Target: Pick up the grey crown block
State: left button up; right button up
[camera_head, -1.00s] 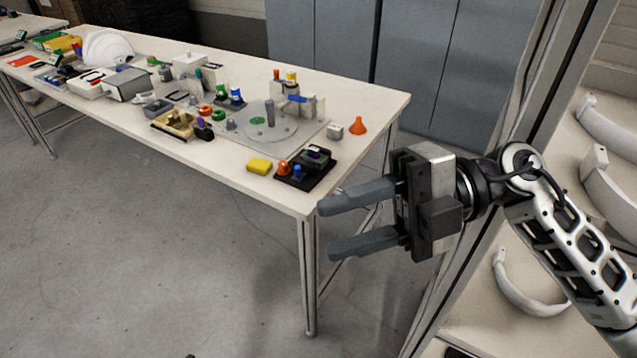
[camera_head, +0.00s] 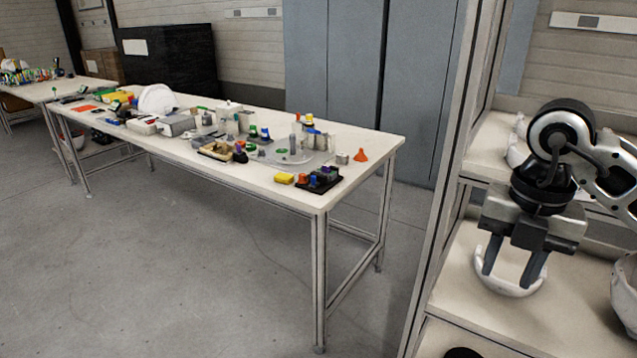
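My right gripper (camera_head: 508,278) points down over the shelf at the right, its two dark fingers apart. A pale curved piece (camera_head: 512,291) lies on the shelf board behind and below the fingertips; I cannot tell whether they touch it. No part is clearly recognisable as the grey crown block. A small grey block (camera_head: 342,158) sits on the table beside an orange cone (camera_head: 361,155), far from my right gripper. Several other grey parts on the table are too small to identify. My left gripper is not in view.
The long white table (camera_head: 290,198) holds many small parts, a yellow block (camera_head: 284,178) and a white helmet shell (camera_head: 157,99). A shelf post (camera_head: 440,170) stands between table and shelf. Another pale shell (camera_head: 625,290) is at the right edge. The floor (camera_head: 180,270) before the table is clear.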

aim_at(332, 177)
jog(key=u, duration=0.65)
jog(key=i, duration=0.9)
jog(key=u, duration=0.35)
jog(key=i, duration=1)
jog(key=z, duration=0.85)
jog(key=i, duration=0.4)
jog(key=z, duration=0.2)
